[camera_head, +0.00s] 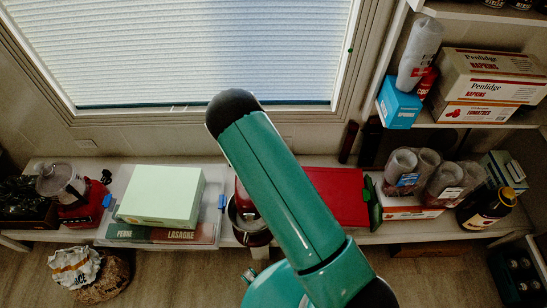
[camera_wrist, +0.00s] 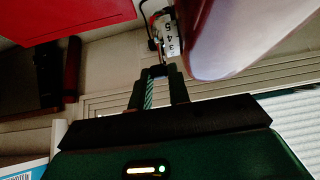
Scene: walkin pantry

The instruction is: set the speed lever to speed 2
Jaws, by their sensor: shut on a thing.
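The red mixer (camera_wrist: 235,35) fills the upper right of the wrist view. A pale speed scale (camera_wrist: 171,37) with dark numerals, apparently 3, 4 and 5, shows on its side. My gripper (camera_wrist: 157,72) is shut at the small dark speed lever (camera_wrist: 152,44) beside this scale. The lever is mostly hidden at the fingertips, and its exact setting cannot be read. In the head view, the mixer (camera_head: 242,196) and its metal bowl (camera_head: 246,224) stand on the low shelf, largely behind my arm. My gripper is hidden there.
A red box (camera_head: 335,195) lies right of the mixer, near clear cups (camera_head: 402,165) and a dark bottle (camera_head: 483,210). A pale green box (camera_head: 163,195) is to the left, beside a red blender (camera_head: 72,195). A window (camera_head: 200,50) is behind. A sack (camera_head: 80,268) lies on the floor.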

